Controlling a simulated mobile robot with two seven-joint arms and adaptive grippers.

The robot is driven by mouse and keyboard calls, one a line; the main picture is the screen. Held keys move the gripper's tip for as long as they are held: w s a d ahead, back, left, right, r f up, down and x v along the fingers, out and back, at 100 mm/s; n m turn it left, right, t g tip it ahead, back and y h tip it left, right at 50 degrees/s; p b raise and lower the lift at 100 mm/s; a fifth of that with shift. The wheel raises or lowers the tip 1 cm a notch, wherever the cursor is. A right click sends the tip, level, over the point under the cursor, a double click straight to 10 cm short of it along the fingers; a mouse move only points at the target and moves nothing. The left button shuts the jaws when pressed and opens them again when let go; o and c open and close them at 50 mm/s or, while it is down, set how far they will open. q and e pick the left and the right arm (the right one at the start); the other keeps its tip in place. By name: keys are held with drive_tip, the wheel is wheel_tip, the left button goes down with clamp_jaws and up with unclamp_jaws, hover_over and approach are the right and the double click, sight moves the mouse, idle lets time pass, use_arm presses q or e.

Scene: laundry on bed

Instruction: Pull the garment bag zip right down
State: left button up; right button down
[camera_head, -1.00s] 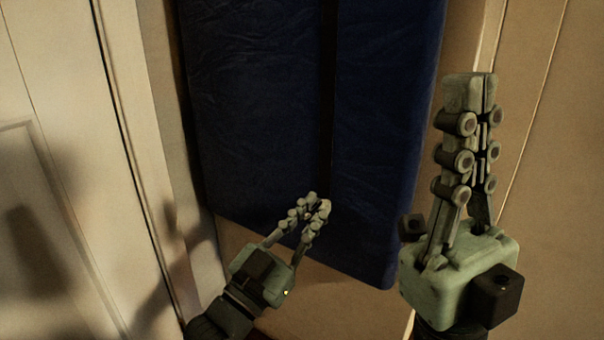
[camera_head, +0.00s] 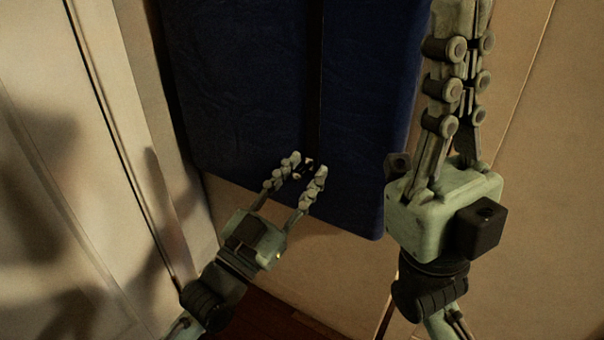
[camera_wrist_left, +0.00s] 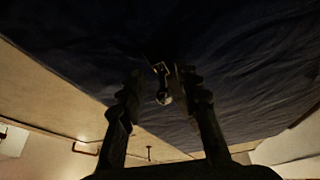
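The dark blue garment bag (camera_head: 240,90) hangs in front of me, with its dark zip (camera_head: 315,75) running down the middle. The zip is at its lower end near my left gripper (camera_head: 307,165). That gripper is open, its fingertips on either side of a small dark zip pull (camera_head: 307,171). In the left wrist view the pull (camera_wrist_left: 163,96) hangs between the parted fingers, and neither finger seems to press on it. My right gripper (camera_head: 468,12) points up at the bag's right side, fingers together and empty; its tips are partly cut off by the frame.
A pale panelled door (camera_head: 60,190) stands at the left. A tan panel (camera_head: 520,170) is behind and right of the bag. Below the bag's lower edge is free room, with reddish-brown floor (camera_head: 275,318) at the bottom.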

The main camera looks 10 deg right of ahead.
use_arm(q)
drive_tip(key=shift+a, duration=0.1)
drive_tip(key=v, duration=1.2)
